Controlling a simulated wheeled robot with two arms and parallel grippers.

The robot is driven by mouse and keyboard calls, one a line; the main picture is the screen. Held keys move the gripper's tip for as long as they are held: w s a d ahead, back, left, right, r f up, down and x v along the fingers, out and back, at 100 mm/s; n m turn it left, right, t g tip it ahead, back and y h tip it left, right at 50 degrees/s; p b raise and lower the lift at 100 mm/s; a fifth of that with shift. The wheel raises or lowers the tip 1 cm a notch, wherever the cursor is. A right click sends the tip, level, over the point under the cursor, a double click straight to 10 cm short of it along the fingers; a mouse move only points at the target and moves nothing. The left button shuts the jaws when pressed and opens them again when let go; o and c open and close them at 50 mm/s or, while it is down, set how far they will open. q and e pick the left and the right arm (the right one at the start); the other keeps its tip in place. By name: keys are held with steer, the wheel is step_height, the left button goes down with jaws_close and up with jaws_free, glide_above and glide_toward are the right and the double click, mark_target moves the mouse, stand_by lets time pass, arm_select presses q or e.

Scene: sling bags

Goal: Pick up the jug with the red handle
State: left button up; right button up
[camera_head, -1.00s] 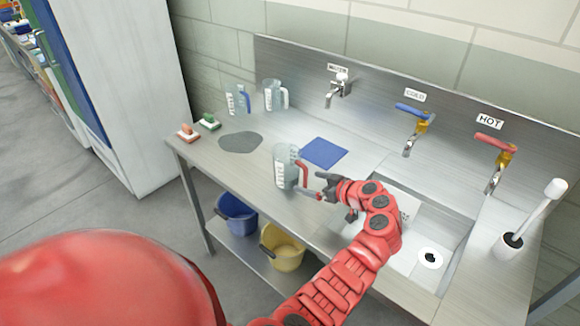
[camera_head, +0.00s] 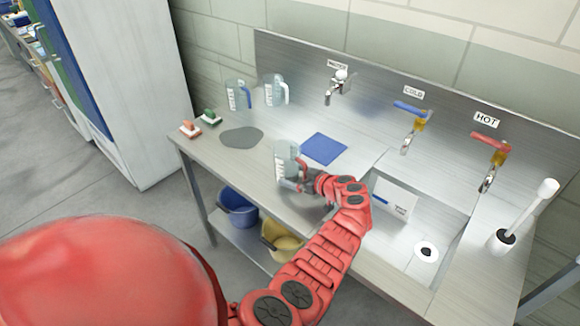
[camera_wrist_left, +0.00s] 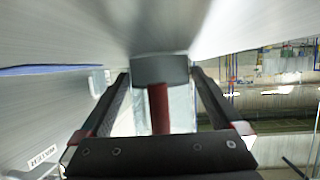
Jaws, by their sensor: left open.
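The clear measuring jug (camera_head: 286,162) with the red handle stands upright on the steel counter, left of the sink. Its handle side faces my left gripper (camera_head: 303,186), which covers most of the handle in the head view. In the left wrist view, the red handle (camera_wrist_left: 158,108) lies between the two fingers of my left gripper (camera_wrist_left: 160,82). The fingers are apart, one on each side of it. Whether either finger touches the handle cannot be told. My right gripper is not in view.
A blue cloth (camera_head: 324,149) lies behind the red-handled jug. The sink (camera_head: 415,235) and taps are to the right. Two brushes (camera_head: 190,129) (camera_head: 210,117) lie far left.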

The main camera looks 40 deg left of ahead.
mark_target(295, 169)
arm_select(q)
steer(key=shift+c, duration=0.3)
steer(key=shift+r, duration=0.1)
steer(key=c, duration=1.3)
steer(key=shift+o, duration=0.2)
steer(key=shift+w+r, duration=0.1)
steer(key=shift+r, duration=0.55)
steer(key=shift+s+r+b, duration=0.25)
steer(key=shift+r+b, duration=0.45)
steer(key=shift+r, duration=0.4)
steer(key=s+b, duration=0.1)
steer(key=s, duration=0.4)
steer(key=s+r+b, duration=0.1)
steer(key=s, duration=0.3)
steer(key=s+b, duration=0.1)
steer(key=s, duration=0.4)
steer(key=shift+s+a+r, duration=0.15)
steer(key=shift+s+a, duration=0.15)
steer(key=shift+s, duration=0.05)
steer(key=shift+s+r+b, duration=0.1)
steer(key=shift+s+b, duration=0.25)
steer(key=shift+s, duration=0.1)
